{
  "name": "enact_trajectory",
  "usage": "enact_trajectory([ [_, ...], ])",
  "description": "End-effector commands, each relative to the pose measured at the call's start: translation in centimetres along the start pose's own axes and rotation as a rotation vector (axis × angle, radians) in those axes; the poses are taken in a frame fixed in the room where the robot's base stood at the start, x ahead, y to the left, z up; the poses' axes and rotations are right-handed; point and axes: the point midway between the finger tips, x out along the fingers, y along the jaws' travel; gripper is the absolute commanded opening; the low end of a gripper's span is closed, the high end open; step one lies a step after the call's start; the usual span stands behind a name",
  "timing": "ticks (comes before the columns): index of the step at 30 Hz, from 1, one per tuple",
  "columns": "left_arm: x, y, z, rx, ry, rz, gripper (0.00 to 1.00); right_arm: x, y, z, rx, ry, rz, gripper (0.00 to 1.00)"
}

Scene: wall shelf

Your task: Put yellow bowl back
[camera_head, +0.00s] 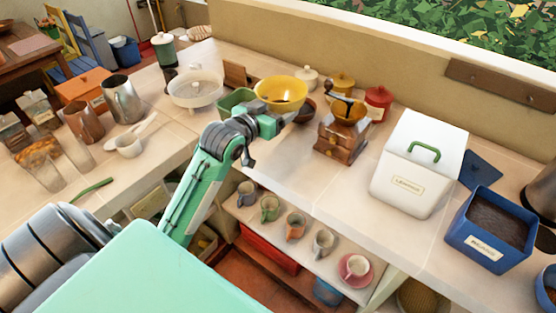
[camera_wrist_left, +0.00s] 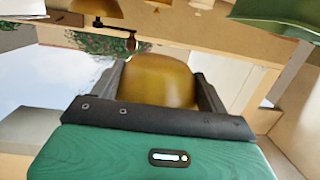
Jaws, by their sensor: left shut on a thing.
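The yellow bowl (camera_head: 281,91) is upright or nearly so, over the counter in the middle of the head view. My left gripper (camera_head: 284,117) is at its near side and shut on it. In the left wrist view the yellow bowl (camera_wrist_left: 157,78) fills the space between the two dark fingers. The bowl overlaps a green bowl (camera_head: 233,103) on its left and a brown bowl (camera_head: 306,111) on its right. I cannot tell whether its underside touches anything. My right gripper is not in view.
A wooden coffee grinder (camera_head: 338,140) stands right of the bowl. Behind are white, yellow and red lidded pots (camera_head: 378,101). A white sieve-like dish (camera_head: 194,88) is at left. A white bread box (camera_head: 417,165) is at right. Cups sit on the lower shelf. Counter before the grinder is clear.

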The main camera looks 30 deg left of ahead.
Motion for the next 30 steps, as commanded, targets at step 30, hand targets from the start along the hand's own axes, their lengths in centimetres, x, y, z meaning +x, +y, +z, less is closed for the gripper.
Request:
enact_trajectory([
  [30,2.5,-0.2,17.6,0.0,0.001,0.0,0.1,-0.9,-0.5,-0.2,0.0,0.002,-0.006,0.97],
])
